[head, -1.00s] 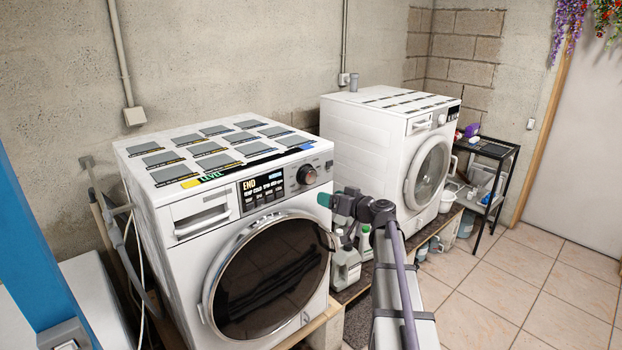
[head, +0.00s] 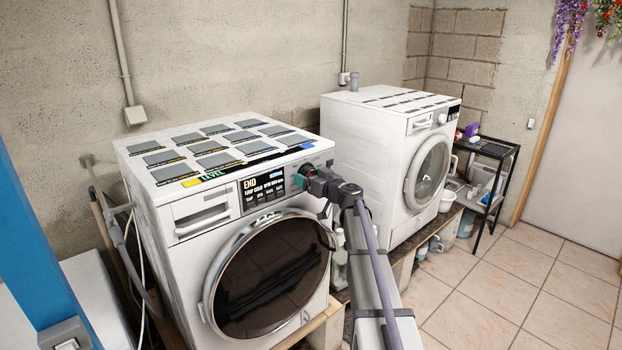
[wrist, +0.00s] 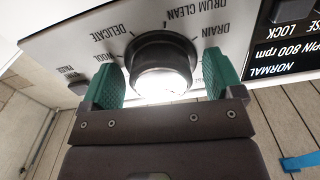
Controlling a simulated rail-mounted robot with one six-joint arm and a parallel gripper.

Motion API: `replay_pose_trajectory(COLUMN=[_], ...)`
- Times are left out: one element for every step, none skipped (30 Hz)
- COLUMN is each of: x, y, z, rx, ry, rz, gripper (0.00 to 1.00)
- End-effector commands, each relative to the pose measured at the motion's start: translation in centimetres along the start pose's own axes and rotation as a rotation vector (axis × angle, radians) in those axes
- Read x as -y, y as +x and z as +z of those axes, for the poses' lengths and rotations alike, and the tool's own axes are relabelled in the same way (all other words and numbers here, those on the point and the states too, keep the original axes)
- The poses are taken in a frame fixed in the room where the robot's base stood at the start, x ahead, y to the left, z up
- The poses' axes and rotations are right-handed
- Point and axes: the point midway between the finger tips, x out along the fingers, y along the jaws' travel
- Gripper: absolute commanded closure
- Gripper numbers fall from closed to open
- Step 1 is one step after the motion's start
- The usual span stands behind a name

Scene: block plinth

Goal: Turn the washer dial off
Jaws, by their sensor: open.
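The near white washer (head: 178,262) stands at the left in the head view, with a display reading END (head: 262,188) on its front panel. Its dial (wrist: 165,62) shows in the wrist view as a dark round knob with a bright, glaring face. Labels such as DELICATE, DRUM CLEAN and DRAIN surround it. My gripper (wrist: 163,80) is open, with one green finger on each side of the dial. I cannot tell whether either finger touches it. In the head view my gripper (head: 302,179) is at the panel's right end and mostly covers the dial.
A second white machine (head: 365,150) stands to the right, and a black shelf rack (head: 490,150) stands beyond it. Bottles partly hidden by my arm stand between the machines. A blue post (head: 35,250) rises at the left. The tiled floor (head: 500,290) at the right is clear.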

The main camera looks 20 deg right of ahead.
Motion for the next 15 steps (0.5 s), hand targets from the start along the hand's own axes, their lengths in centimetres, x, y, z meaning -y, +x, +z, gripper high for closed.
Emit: replay_pose_trajectory(x=[0.0, 0.02, 0.02, 0.02, 0.02, 0.02, 0.01, 0.01, 0.01, 0.01, 0.01, 0.01, 0.01, 0.01, 0.01], y=[0.03, 0.02, -0.01, -0.01, -0.02, -0.03, -0.03, -0.03, -0.04, -0.04, -0.04, -0.04, -0.05, -0.05, -0.05], z=[0.0, 0.0, 0.0, 0.0, 0.0, 0.0, 0.0, 0.0, 0.0, 0.0, 0.0, 0.0, 0.0, 0.0, 0.0], rx=[0.0, 0.0, 0.0, 0.0, 0.0, 0.0, 0.0, 0.0, 0.0, 0.0, 0.0, 0.0, 0.0, 0.0, 0.0], ry=[0.0, 0.0, 0.0, 0.0, 0.0, 0.0, 0.0, 0.0, 0.0, 0.0, 0.0, 0.0, 0.0, 0.0, 0.0], rz=[0.0, 0.0, 0.0, 0.0, 0.0, 0.0, 0.0, 0.0, 0.0, 0.0, 0.0, 0.0, 0.0, 0.0, 0.0], gripper=[0.14, 0.14, 0.14, 0.14, 0.14, 0.17, 0.19, 0.22, 0.26, 0.29, 0.32, 0.36, 0.39, 0.41, 0.45])
